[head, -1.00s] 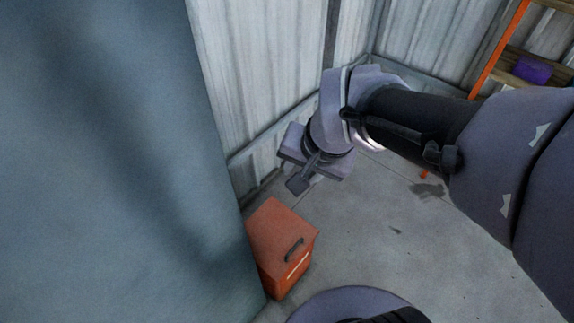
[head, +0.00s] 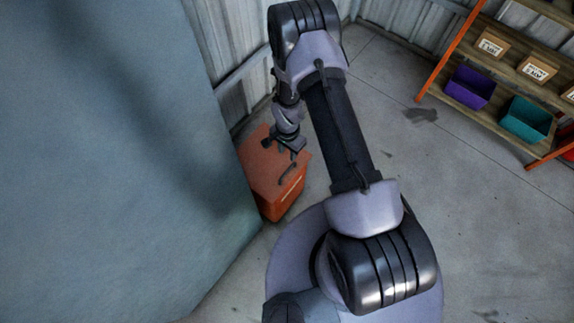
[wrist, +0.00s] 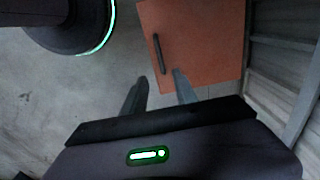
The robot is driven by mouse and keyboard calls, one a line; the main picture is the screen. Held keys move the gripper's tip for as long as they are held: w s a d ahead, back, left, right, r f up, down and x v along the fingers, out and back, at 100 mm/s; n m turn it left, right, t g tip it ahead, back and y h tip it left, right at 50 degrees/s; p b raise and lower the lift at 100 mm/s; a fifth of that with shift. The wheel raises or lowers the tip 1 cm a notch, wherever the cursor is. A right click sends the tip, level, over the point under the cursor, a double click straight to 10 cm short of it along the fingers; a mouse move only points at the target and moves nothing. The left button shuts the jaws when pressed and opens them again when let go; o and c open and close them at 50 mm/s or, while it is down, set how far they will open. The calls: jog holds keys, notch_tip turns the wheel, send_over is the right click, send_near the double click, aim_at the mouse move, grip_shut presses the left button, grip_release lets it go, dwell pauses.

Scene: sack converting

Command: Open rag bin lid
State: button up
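The rag bin is an orange-red box (head: 280,205) with a flat lid (head: 255,165) that lies shut on it. A dark bar handle (head: 288,174) is on the lid near its front edge. My gripper (head: 283,149) is above the lid, pointing down, and hides part of it. In the wrist view the lid (wrist: 212,38) fills the top right, with the handle (wrist: 159,54) near its left edge. There my gripper (wrist: 159,76) is open and empty, its two fingers apart just below the handle's end. I cannot tell the exact height between them.
A large grey-blue surface (head: 110,150) stands close on the bin's left. A corrugated wall (head: 235,90) is behind it. Shelves with a purple bin (head: 469,88) and a teal bin (head: 526,121) stand at the far right. The concrete floor (head: 440,190) between is clear.

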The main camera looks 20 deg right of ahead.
aim_at(288, 170)
notch_tip(288, 170, down, 15)
jog(key=b, duration=0.5)
grip_shut()
dwell(1.0)
